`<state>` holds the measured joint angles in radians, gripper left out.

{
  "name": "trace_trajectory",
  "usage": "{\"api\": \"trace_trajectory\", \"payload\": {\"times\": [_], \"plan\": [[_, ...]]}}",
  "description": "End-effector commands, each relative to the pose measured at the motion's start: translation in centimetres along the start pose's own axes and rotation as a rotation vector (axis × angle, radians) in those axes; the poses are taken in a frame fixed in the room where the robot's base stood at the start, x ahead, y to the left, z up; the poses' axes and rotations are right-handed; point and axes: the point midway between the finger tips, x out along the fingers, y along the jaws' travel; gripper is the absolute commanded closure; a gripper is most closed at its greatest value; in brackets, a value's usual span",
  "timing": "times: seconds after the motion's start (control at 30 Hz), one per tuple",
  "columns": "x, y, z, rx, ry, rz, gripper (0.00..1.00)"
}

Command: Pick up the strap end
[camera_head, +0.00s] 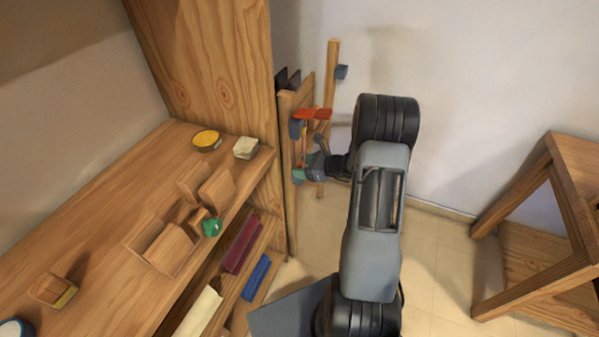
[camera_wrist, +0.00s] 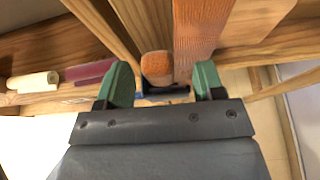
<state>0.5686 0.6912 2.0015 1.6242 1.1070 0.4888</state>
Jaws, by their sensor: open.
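An orange-red strap (camera_head: 313,114) lies across the top of a narrow wooden stand near the wall. In the wrist view a broad orange textured band (camera_wrist: 198,30), apparently the strap, comes down beside a rounded orange-brown end (camera_wrist: 157,68); I cannot tell if the two are joined. My gripper (camera_head: 308,166) is just below the strap at the stand. In the wrist view its green fingers (camera_wrist: 163,82) are apart, with the rounded end and the band's lower part in line with the gap. I cannot tell whether either finger touches them.
A dark blue piece (camera_wrist: 165,93) shows between the fingers. The wooden stand (camera_head: 291,215) is close to my gripper. A bench (camera_head: 100,225) holds wooden blocks, a yellow round tin (camera_head: 206,140) and a green item (camera_head: 211,228). A wooden frame (camera_head: 535,270) stands right; floor between is clear.

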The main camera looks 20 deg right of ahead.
Motion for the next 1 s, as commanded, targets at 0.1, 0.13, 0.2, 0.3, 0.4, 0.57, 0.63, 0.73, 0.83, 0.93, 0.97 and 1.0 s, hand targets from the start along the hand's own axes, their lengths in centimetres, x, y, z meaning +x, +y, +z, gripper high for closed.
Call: {"api": "trace_trajectory", "payload": {"times": [0.1,0.13,0.2,0.3,0.4,0.57,0.63,0.73,0.83,0.93,0.97,1.0], "plan": [[0.46,0.01,0.0,-0.001,0.001,0.001,0.38],[0.49,0.01,0.01,-0.001,0.001,0.0,0.38],[0.48,0.0,0.01,-0.001,0.001,0.0,0.38],[0.46,-0.01,0.02,-0.001,0.001,0.0,0.38],[0.45,-0.01,0.02,-0.001,0.001,0.0,0.47],[0.44,-0.01,0.02,-0.001,0.0,0.0,0.62],[0.43,-0.01,0.02,-0.001,0.0,0.0,0.69],[0.43,-0.01,0.02,-0.001,0.0,0.0,0.79],[0.43,0.0,0.02,-0.001,0.0,0.0,0.88],[0.43,-0.01,0.05,-0.001,0.0,0.0,0.94],[0.43,-0.01,0.05,-0.001,0.0,0.0,0.94],[0.43,-0.01,0.05,-0.001,0.0,0.0,0.94]]}}
